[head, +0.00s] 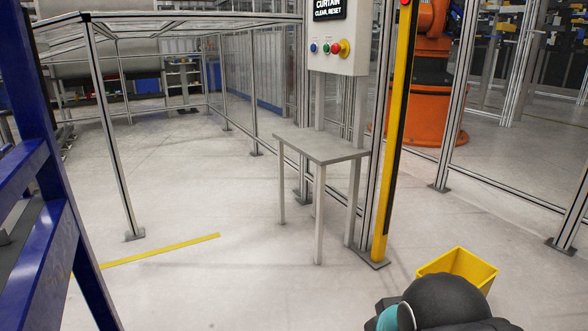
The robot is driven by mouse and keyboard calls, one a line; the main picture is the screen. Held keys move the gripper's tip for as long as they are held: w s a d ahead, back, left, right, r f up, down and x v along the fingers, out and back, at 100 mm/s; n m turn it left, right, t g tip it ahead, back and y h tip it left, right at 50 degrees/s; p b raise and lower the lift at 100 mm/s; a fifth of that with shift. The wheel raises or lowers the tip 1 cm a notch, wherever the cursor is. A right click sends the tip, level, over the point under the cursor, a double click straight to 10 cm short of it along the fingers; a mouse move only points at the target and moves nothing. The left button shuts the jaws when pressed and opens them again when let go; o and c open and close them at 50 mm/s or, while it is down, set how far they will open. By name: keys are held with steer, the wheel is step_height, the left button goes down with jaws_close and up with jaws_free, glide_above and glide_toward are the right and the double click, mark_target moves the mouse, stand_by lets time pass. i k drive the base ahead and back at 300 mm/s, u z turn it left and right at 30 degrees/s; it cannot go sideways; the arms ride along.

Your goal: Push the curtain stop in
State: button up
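A pale control box (340,40) is mounted on a post at the top of the head view. A row of controls runs along its lower front: a blue button (313,48), a green button (326,49), and a red mushroom button (336,49) in front of a yellow backing (345,48). Whether the red button is in or out cannot be told at this size. A black sign (328,8) above reads "CURTAIN CLEAR, RESET". Part of my dark arm with a teal cap shows at the bottom right, well below and apart from the box. My gripper is not in view.
A grey table (320,148) stands below the box. A yellow light-curtain post (396,130) with a red lamp stands to its right. A yellow bin (458,266) is behind my arm. A blue frame (45,200) stands at left. The floor before the table is clear.

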mark_target(336, 48)
steer(key=z, duration=0.15)
steer(key=i, duration=0.9)
steer(key=u, duration=0.35)
steer(key=i, duration=1.45)
steer(key=z, duration=0.05)
